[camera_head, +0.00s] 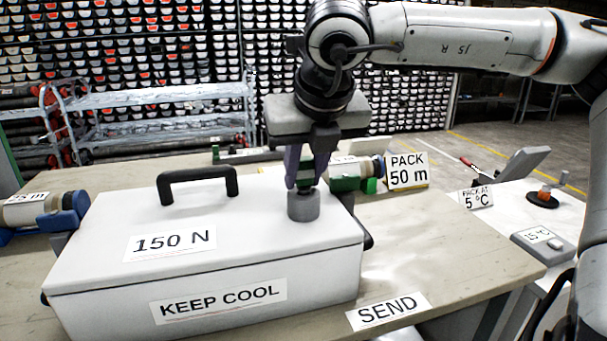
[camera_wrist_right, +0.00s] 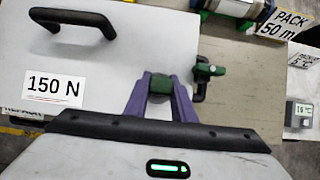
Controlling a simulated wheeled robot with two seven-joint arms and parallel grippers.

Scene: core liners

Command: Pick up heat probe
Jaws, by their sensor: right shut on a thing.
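My right gripper (camera_head: 305,184) points straight down over the right part of the white cool box's lid (camera_head: 260,215). Its purple fingers are shut on a small piece with a grey cylindrical lower part, which I take to be the heat probe (camera_head: 303,205). In the right wrist view a green part of it (camera_wrist_right: 160,84) shows between the fingertips (camera_wrist_right: 162,82). The cylinder is at or just above the lid; I cannot tell if it touches. The fingers hide its upper part. My left gripper is not in view.
The box has a black handle (camera_head: 197,184) left of the gripper and a green-and-black latch (camera_wrist_right: 205,75) at its side. A core liner (camera_head: 40,210) lies at left. A temperature reader (camera_head: 543,238) sits on the right-hand table. Bare tabletop (camera_head: 440,235) lies right of the box.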

